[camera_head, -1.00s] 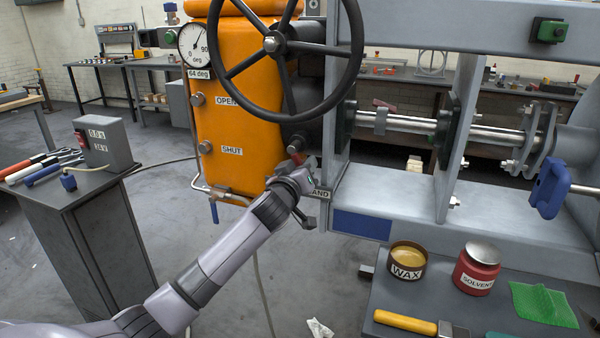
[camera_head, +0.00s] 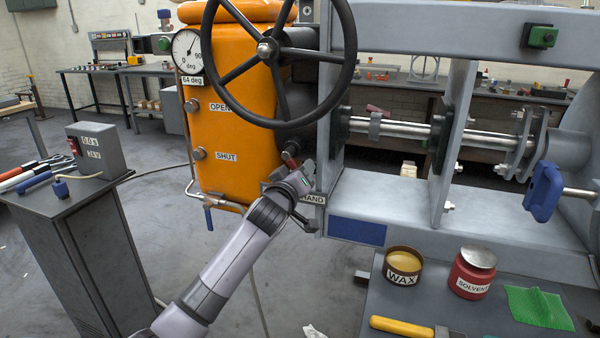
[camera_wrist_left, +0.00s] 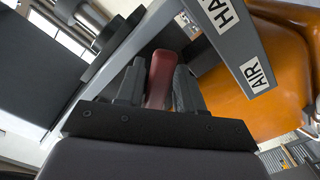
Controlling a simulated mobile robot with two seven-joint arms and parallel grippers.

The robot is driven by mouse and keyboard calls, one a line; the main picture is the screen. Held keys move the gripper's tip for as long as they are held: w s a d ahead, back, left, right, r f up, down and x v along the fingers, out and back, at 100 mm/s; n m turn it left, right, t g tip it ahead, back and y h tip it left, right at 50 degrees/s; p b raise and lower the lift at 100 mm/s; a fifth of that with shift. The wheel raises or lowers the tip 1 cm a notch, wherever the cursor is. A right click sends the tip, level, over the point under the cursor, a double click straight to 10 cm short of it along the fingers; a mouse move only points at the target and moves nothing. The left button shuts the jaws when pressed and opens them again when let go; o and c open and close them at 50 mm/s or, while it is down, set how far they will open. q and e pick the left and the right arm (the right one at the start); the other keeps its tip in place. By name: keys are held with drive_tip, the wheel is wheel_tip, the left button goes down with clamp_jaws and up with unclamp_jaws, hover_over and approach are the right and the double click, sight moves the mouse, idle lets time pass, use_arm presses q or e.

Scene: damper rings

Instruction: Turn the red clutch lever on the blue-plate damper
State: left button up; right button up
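The red clutch lever (camera_head: 290,160) is at the lower right of the orange housing (camera_head: 235,150), beside the HAND label (camera_head: 312,199). The blue plate (camera_head: 357,231) is on the grey frame to its right. My left gripper (camera_head: 300,175) is at the lever. The lever's pivot is hidden. My right gripper is out of view.
A black handwheel (camera_head: 264,48) is above the lever; a gauge (camera_head: 188,52) reads 64 deg. At lower right, a bench holds a wax tin (camera_head: 403,266), a solvent can (camera_head: 472,272) and a green cloth (camera_head: 538,306). A tool cabinet (camera_head: 85,200) stands left.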

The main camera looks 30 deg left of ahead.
use_arm(q)
drive_tip(key=shift+d+r, duration=0.25)
drive_tip(key=shift+r, duration=0.05)
